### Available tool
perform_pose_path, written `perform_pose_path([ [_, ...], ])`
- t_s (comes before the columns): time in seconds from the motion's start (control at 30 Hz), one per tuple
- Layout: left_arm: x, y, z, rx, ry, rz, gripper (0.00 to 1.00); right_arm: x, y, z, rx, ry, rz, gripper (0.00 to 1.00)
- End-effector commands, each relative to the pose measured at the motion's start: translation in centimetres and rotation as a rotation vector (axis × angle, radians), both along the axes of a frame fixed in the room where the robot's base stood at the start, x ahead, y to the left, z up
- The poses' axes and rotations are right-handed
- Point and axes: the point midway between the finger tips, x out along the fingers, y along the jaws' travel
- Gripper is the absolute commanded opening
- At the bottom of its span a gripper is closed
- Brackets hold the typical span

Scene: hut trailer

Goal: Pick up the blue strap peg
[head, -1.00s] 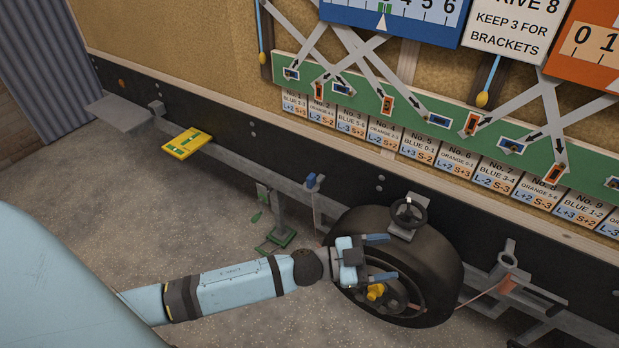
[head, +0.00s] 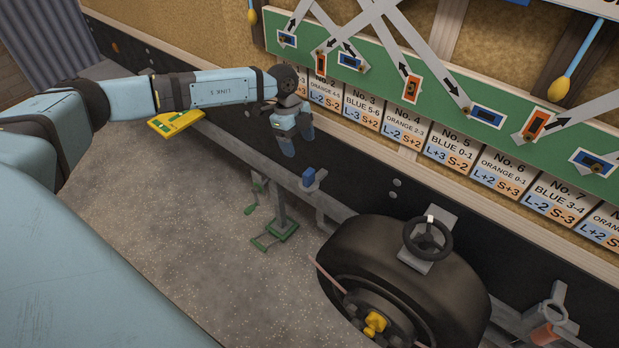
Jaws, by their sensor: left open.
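A small blue block (head: 308,178), which looks like the blue strap peg, sits upright at a grey bracket on the trailer's side rail, left of the wheel. My left gripper (head: 298,147) points down in front of the dark side rail, a little above and left of the blue block in the picture. Its blue fingers are open and nothing shows between them. The gripper appears apart from the block; the exact depth between them is hard to tell. My right gripper is not in view.
A black tyre (head: 400,262) with a handwheel (head: 428,238) stands to the right. A green-footed prop stand (head: 282,228) is just below the block. A yellow level (head: 176,124) lies left. A green strap board (head: 385,75) with blue and orange markers hangs behind.

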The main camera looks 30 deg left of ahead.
Motion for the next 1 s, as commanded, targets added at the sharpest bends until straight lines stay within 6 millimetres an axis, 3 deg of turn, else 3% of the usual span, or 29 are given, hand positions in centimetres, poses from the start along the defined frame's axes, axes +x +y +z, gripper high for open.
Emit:
perform_pose_path([
  [0.1, -0.1, -0.9, -2.5, -0.004, 0.003, -0.003, 0.71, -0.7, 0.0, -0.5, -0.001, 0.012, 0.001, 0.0],
  [0.3, -0.1, -1.8, -5.7, -0.005, 0.001, -0.003, 0.71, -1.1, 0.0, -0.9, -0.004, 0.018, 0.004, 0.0],
  [0.57, -0.2, -2.3, -7.3, -0.006, 0.0, -0.003, 0.71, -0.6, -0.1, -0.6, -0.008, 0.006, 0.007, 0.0],
  [0.83, -0.1, -3.7, -10.9, -0.007, 0.001, -0.003, 0.71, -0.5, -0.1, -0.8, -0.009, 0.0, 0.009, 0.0],
  [1.0, -0.1, -3.9, -11.7, -0.006, 0.0, -0.003, 0.71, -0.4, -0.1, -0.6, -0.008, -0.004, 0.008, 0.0],
])
